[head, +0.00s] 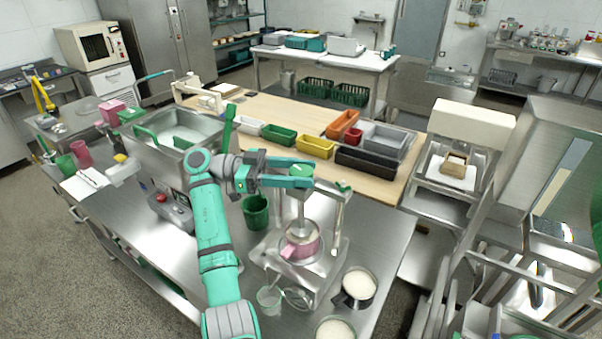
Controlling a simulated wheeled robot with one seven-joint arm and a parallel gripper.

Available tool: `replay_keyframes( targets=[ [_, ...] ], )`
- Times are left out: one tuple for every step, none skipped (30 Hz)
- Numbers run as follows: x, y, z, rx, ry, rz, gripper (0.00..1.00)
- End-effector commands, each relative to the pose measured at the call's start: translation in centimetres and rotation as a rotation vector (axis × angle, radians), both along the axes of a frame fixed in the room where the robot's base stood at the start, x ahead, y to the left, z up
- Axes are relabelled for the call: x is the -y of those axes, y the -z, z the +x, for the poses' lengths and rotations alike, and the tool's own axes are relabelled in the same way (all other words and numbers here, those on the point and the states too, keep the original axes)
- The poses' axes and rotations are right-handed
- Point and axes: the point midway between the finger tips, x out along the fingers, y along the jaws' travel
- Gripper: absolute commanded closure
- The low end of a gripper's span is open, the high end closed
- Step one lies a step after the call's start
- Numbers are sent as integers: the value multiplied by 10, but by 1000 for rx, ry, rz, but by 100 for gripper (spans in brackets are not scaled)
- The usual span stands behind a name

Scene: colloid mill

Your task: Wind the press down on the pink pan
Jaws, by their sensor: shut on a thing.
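The press (334,222) is a steel frame on a bench, with a vertical spindle and a plate below it. The pink pan (303,246) stands on its base, under the spindle. The plate is low over the pan; I cannot tell whether it touches. My gripper (308,173) comes in from the left at the top of the press. Its teal fingers are shut on the green-topped press handle (301,169), one finger on the far side and one on the near side. The fingers partly hide the handle and the spindle's top.
A dark green bucket (256,212) stands left of the press. A clear beaker (269,299) and a dark pan of pale contents (357,286) stand in front. A steel basin (150,151) is at the left. Coloured bins (316,147) fill the wooden table behind.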

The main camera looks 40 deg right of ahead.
Motion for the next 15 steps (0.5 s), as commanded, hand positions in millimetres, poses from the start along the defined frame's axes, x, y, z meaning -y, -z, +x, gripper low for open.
replay_keyframes(
  targets=[
    [2,4,-3,-1,11,9,76],
    [2,4,-3,-1,11,9,47],
    [2,4,-3,-2,9,8,37],
    [1,4,-3,-1,8,8,35],
    [1,4,-2,-1,8,8,35],
    [1,3,-2,0,7,7,35],
    [1,3,-2,-1,6,6,35],
    [1,3,-2,0,6,6,35],
    [0,2,-1,0,5,6,35],
    [0,2,-1,0,5,6,35],
    [0,2,-1,1,4,5,35],
    [0,2,-1,0,4,4,35],
    [0,2,-1,0,4,4,35],
    [0,2,-1,0,4,4,35],
    [1,2,-1,0,4,4,35]
  ],
)
